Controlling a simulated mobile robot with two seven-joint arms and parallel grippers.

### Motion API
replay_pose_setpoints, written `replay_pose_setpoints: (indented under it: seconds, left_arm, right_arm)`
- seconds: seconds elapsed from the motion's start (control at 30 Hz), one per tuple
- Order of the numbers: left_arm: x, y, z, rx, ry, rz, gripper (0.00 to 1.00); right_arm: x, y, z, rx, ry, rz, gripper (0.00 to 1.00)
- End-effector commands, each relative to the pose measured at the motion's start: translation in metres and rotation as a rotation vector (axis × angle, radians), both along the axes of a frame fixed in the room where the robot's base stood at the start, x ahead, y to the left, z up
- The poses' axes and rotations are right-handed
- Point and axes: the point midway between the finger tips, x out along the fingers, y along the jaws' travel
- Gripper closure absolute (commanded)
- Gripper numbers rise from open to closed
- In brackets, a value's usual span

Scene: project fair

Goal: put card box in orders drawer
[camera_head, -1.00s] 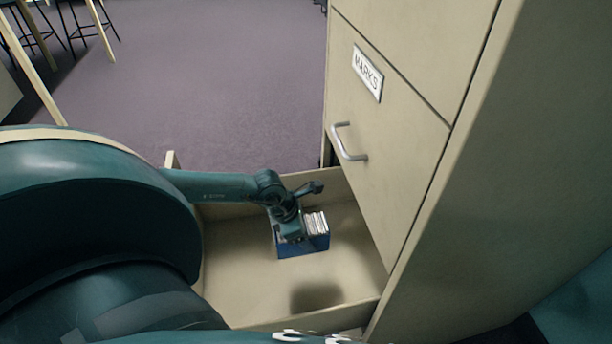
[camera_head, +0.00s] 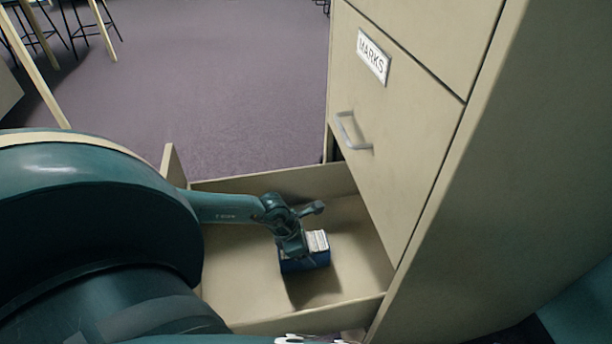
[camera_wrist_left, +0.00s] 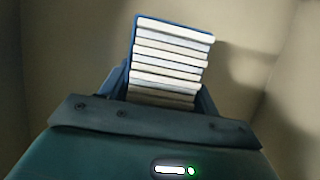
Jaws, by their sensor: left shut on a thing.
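The card box (camera_head: 317,256) is a small blue box filled with upright white cards. My left gripper (camera_head: 292,249) is shut on it and holds it inside the open bottom drawer (camera_head: 232,274) of the cabinet. In the left wrist view the card box (camera_wrist_left: 172,55) shows its row of cards beyond the gripper body, with bare drawer surface around it. I cannot tell whether the box touches the drawer floor. The label of this drawer is not visible. My right gripper is not in view.
The beige cabinet (camera_head: 520,130) stands at the right. Its closed drawer above, labelled MARKS (camera_head: 373,56), has a metal handle (camera_head: 352,131) and rises close beside the open drawer. The drawer floor around the box is clear. Carpet (camera_head: 220,80) lies beyond, with stools at the far left.

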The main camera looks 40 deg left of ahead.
Motion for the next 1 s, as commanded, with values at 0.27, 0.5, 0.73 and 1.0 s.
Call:
replay_pose_setpoints:
  seconds: [0.27, 0.5, 0.73, 1.0]
  left_arm:
    - [0.0, 0.0, -0.001, -0.001, 0.001, 0.0, 0.18]
    - [0.0, 0.0, 0.0, -0.001, 0.001, 0.001, 0.17]
    - [-0.007, 0.006, 0.024, 0.002, 0.002, 0.0, 0.17]
    - [-0.024, 0.02, 0.078, 0.003, 0.001, -0.001, 0.17]
  right_arm:
    - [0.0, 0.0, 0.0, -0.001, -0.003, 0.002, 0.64]
    - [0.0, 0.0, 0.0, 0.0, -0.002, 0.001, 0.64]
    - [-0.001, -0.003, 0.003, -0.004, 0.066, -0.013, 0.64]
    - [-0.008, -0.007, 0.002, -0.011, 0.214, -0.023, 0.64]
